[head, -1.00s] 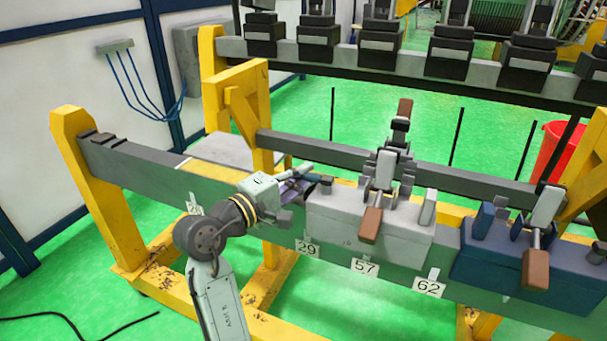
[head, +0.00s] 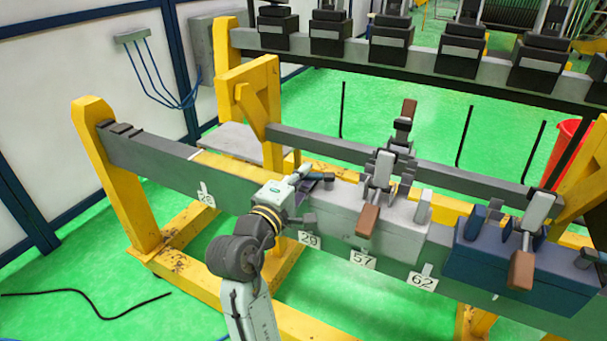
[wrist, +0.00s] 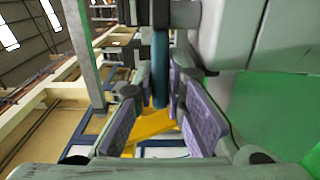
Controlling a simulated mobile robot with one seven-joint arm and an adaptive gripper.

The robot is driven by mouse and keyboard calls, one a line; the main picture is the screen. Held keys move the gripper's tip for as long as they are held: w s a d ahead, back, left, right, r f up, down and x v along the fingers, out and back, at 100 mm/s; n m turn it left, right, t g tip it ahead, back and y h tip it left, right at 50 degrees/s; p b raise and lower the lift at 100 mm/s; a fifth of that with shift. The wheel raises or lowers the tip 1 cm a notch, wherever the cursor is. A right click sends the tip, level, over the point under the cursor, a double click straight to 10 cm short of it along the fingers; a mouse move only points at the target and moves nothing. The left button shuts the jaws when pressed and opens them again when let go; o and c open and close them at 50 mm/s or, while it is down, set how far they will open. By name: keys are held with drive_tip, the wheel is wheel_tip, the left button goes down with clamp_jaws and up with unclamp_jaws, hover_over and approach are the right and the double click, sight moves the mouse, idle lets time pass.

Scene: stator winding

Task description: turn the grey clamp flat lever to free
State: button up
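The grey clamp (head: 395,238) is a pale grey block on the long grey beam, with an upright toggle mechanism and a brown-tipped handle (head: 367,220). My gripper (head: 320,182) is at the clamp's left end, pointing right. In the wrist view, the gripper's two purple-padded fingers (wrist: 162,118) stand apart. A dark teal flat bar (wrist: 160,70), which looks like the flat lever, runs down between them, with room visible at its sides. The bar's far end is hidden behind grey clamp parts. In the head view my gripper largely covers this lever.
A blue clamp (head: 520,262) with a brown-tipped handle (head: 521,270) sits to the right on the beam (head: 150,160). Number tags, such as 57 (head: 363,260), hang along the beam front. A yellow frame post (head: 125,190) stands left. A rear rail (head: 330,152) runs behind the clamps.

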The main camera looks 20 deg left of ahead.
drive_tip(key=shift+o, duration=0.7)
drive_tip(key=shift+s+a, duration=0.1)
drive_tip(key=shift+s, duration=0.3)
drive_tip(key=s+a, duration=0.1)
drive_tip(key=s, duration=1)
drive_tip(key=shift+s, duration=0.1)
drive_tip(key=shift+c, duration=0.2)
